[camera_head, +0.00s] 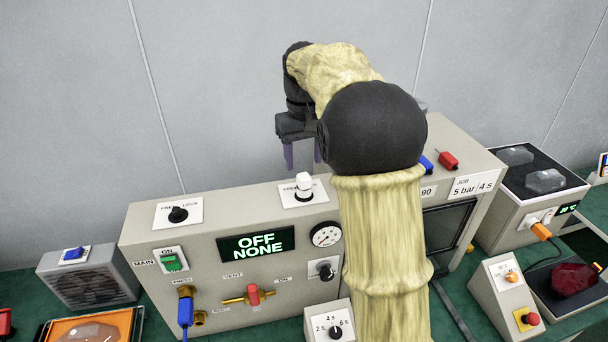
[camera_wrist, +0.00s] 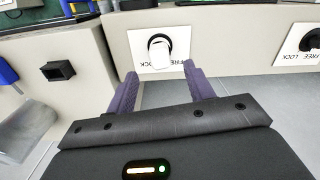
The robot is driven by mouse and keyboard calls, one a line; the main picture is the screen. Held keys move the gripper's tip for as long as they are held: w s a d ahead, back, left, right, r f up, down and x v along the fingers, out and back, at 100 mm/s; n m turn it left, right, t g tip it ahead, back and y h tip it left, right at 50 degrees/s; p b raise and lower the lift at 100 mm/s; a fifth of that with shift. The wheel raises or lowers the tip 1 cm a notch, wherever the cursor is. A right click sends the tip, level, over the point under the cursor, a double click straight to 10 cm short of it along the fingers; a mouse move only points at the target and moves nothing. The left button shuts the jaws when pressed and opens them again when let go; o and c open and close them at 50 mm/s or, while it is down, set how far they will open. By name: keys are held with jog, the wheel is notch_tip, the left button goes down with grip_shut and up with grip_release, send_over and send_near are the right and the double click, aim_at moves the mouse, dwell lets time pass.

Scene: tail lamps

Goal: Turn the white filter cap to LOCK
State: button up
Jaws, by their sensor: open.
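The white filter cap (camera_head: 304,185) stands on a white label plate (camera_head: 316,199) on top of the grey machine box. The plate's lettering is partly hidden in the head view. In the wrist view, where the lettering is upside down, the white cap (camera_wrist: 159,52) has a dark round part beside it, with FREE and LOCK partly covered. My gripper (camera_head: 303,165) is open above the cap, fingers pointing down. In the wrist view its purple fingers (camera_wrist: 160,75) are spread to either side of the cap, apart from it. I cannot tell which word the cap points at.
A black knob (camera_head: 178,214) on another FREE/LOCK plate stands to the left on the same top. The box front holds a display (camera_head: 257,245) reading OFF NONE, a gauge (camera_head: 326,234) and valves. Blue and red parts lie right of my arm. The air above the box's left is free.

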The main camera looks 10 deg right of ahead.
aim_at(304, 176)
notch_tip(304, 176, down, 5)
jog(key=shift+d+p, duration=0.15)
jog(key=shift+p, duration=0.35)
jog(key=shift+f, duration=0.3)
jog(key=shift+a+f, duration=0.25)
jog(key=shift+a, duration=0.05)
jog(key=shift+s+d, duration=0.1)
jog(key=shift+s, duration=0.05)
jog(key=c, duration=1)
jog(key=m, duration=0.1)
jog(key=m+p, duration=0.1)
jog(key=shift+r+m, duration=0.2)
jog(key=shift+m, duration=0.1)
jog(key=shift+f+m+p, duration=0.15)
jog(key=shift+m+p, duration=0.25)
jog(key=shift+m, duration=0.6)
